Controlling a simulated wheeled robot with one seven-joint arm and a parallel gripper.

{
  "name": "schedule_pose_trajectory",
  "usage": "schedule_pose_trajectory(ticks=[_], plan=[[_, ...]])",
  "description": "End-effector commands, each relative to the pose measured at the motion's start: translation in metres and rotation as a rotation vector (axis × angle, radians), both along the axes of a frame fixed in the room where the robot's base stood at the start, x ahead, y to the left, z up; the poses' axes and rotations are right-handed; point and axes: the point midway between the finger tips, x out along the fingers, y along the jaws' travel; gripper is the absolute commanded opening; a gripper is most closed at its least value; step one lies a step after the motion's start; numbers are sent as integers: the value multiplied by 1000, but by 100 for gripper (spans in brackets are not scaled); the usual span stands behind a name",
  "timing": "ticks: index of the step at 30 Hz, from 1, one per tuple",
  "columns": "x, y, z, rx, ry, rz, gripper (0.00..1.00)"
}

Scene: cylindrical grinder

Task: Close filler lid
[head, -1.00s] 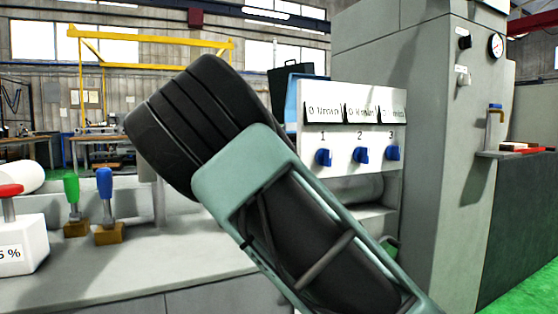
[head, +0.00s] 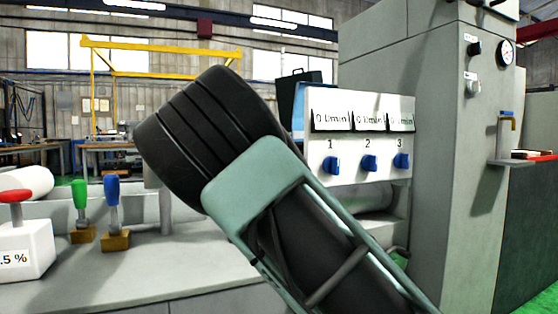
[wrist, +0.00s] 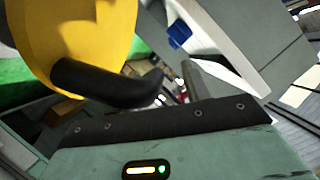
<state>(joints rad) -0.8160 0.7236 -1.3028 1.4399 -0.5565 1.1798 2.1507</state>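A large yellow rounded part (wrist: 75,35) fills the upper left of the wrist view, with a thick black curved piece (wrist: 110,85) in front of it. I cannot tell for sure whether this is the filler lid, or whether the black piece touches it. The teal and black body of my gripper (wrist: 165,130) spans the bottom of the wrist view. Its fingertips cannot be made out. In the head view my own arm covers the middle, and neither the gripper nor a filler lid can be made out there.
A white panel (head: 345,150) with blue knobs stands behind my arm, beside a tall grey cabinet (head: 425,110). A green lever (head: 79,195), a blue lever (head: 112,192) and a red-topped white block (head: 25,250) stand on the grey machine bed at left.

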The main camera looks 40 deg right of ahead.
Motion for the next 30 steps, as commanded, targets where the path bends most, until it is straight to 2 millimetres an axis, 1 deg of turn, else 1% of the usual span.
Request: schedule_pose_trajectory(ticks=[2,9,12,15,18,21,30], plan=[[3,4,9,3,-4,10,45],[1,1,58,-2,-4,4,45],[0,0,76,-2,-4,3,45],[0,0,88,-1,-4,2,45],[-1,0,96,-2,-3,1,45],[-1,0,99,-2,-2,0,45],[-2,-1,99,-2,-2,-1,45]])
